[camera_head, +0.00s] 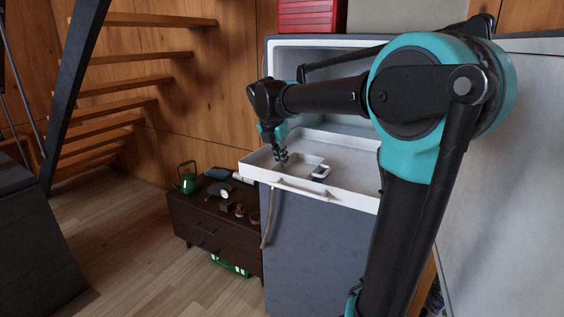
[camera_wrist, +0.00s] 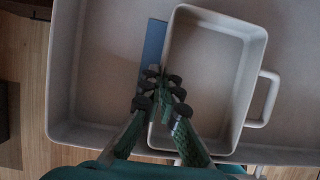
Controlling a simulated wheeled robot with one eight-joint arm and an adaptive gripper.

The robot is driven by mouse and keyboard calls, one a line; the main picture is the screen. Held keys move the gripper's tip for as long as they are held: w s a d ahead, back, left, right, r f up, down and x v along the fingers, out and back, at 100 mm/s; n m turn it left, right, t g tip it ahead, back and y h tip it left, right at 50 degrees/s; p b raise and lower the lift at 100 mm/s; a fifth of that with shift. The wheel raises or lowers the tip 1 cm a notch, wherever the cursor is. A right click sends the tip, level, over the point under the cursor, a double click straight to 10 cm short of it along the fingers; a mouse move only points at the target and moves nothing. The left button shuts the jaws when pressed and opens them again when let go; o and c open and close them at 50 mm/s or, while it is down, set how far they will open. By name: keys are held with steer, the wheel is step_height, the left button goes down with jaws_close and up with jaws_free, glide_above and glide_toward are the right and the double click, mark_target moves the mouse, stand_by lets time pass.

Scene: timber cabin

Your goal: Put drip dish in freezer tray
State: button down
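The drip dish (camera_wrist: 208,75) is a pale rectangular dish with a loop handle on its right side in the wrist view. It sits inside the white freezer tray (camera_wrist: 95,100), towards the left end, and looks empty. In the head view the freezer tray (camera_head: 350,198) is pulled out of the grey freezer, and the dish (camera_head: 308,160) shows as a pale shape in it. My gripper (camera_wrist: 162,80) straddles the dish's left wall, its fingertips close together on that wall. In the head view my gripper (camera_head: 281,158) points down into the tray.
A flat blue strip (camera_wrist: 152,50) lies beside the dish's left wall. A dark low cabinet (camera_head: 205,225) with a green kettle (camera_head: 187,178) and small items stands left of the freezer (camera_head: 310,255). Wooden stairs (camera_head: 120,85) rise at the left. The tray's right part is clear.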

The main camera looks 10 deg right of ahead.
steer(key=shift+f, duration=0.35)
steer(key=c, duration=2.2)
jaws_free()
steer(key=shift+f, duration=0.1)
steer(key=o, duration=0.5)
steer(key=v, duration=1.2)
steer(key=shift+s, duration=0.1)
